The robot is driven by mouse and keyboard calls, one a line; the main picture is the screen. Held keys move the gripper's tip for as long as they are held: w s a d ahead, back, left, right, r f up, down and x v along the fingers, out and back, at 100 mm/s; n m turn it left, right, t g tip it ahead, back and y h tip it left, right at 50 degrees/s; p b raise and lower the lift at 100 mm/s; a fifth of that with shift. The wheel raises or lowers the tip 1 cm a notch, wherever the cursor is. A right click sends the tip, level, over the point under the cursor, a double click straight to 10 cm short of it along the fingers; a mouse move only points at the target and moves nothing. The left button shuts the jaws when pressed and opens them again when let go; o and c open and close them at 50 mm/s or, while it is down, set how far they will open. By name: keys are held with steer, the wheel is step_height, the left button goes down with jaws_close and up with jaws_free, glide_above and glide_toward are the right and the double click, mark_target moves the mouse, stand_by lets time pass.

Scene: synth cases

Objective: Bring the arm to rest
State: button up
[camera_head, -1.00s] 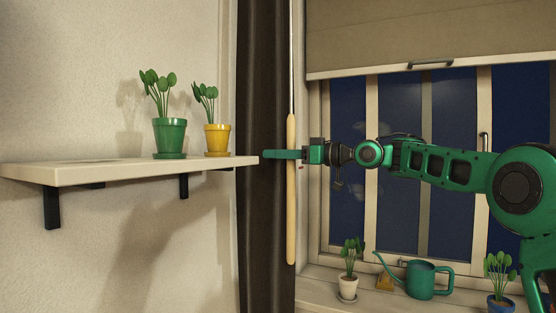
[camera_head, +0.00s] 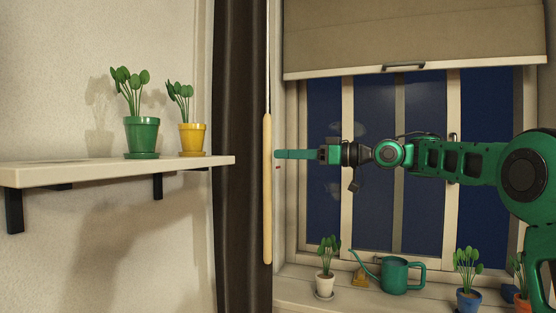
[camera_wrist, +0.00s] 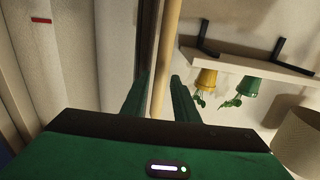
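My gripper (camera_head: 277,154) reaches left from my green arm, level, in front of the window in the head view. Its fingertips end just right of a pale wooden rod (camera_head: 267,190), which hangs upright on a thin line. In the wrist view the two green fingers (camera_wrist: 159,82) stand apart with nothing held between them. The rod (camera_wrist: 168,50) shows beyond and through the gap there, and I see no grip on it. My arm is stretched out sideways to the left.
A wall shelf (camera_head: 100,172) bears a green pot (camera_head: 141,135) and a yellow pot (camera_head: 192,138) with plants. A dark curtain (camera_head: 238,240) hangs beside the rod. The sill below holds a green watering can (camera_head: 396,276) and several potted plants. A blind (camera_head: 400,35) covers the window top.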

stand_by(0.4)
steer(key=d+f+m+t+h, duration=0.2)
steer(key=d+f+m+h, duration=0.45)
steer(key=f, duration=0.55)
steer(key=s+d+f+m+g+h, duration=0.2)
steer(key=s+d+f+m+h, duration=0.4)
steer(key=s+d+f, duration=0.7)
steer(key=s+d+f+m+g+h, duration=0.1)
steer(key=s+d+f, duration=0.3)
steer(key=s, duration=0.7)
steer(key=s+d+f+m+g+h, duration=0.1)
steer(key=s+d+f+m+g, duration=0.2)
steer(key=s+f, duration=0.5)
steer(key=s+d+f+m+g+h, duration=0.1)
steer(key=s+d+f+m+g, duration=0.2)
steer(key=s, duration=1.2)
step_height(320, 180, down, 3)
steer(key=d, duration=0.2)
steer(key=shift+d+g+h, duration=0.3)
steer(key=shift+g+h, duration=0.05)
steer(key=shift+g, duration=0.05)
